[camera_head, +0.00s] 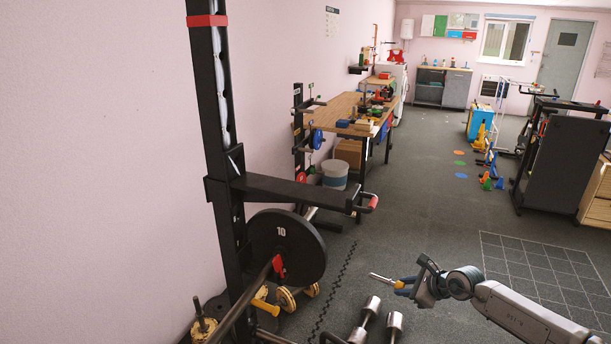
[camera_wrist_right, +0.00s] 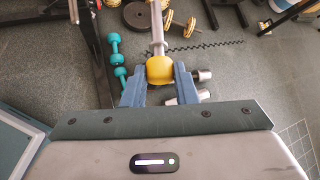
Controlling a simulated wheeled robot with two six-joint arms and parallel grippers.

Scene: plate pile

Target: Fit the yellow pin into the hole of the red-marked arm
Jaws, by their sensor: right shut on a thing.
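My right gripper (camera_head: 412,284) is shut on the yellow pin. The pin's metal shaft (camera_head: 380,278) points left, toward the rack. In the right wrist view the gripper (camera_wrist_right: 160,76) has its blue fingers on either side of the pin's yellow head (camera_wrist_right: 159,69), with the shaft pointing away. The black arm (camera_head: 285,190) juts right from the rack's upright and has a red-marked end (camera_head: 372,203). The pin is apart from it, lower and nearer to me. I cannot make out the arm's hole. My left gripper is not in view.
A black upright (camera_head: 213,110) carries a red band. A barbell with a black "10" plate (camera_head: 287,247) sits below the arm. Chrome dumbbells (camera_head: 365,315) lie on the floor near my right gripper. Teal dumbbells (camera_wrist_right: 115,46) show in the wrist view. Open floor lies beyond.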

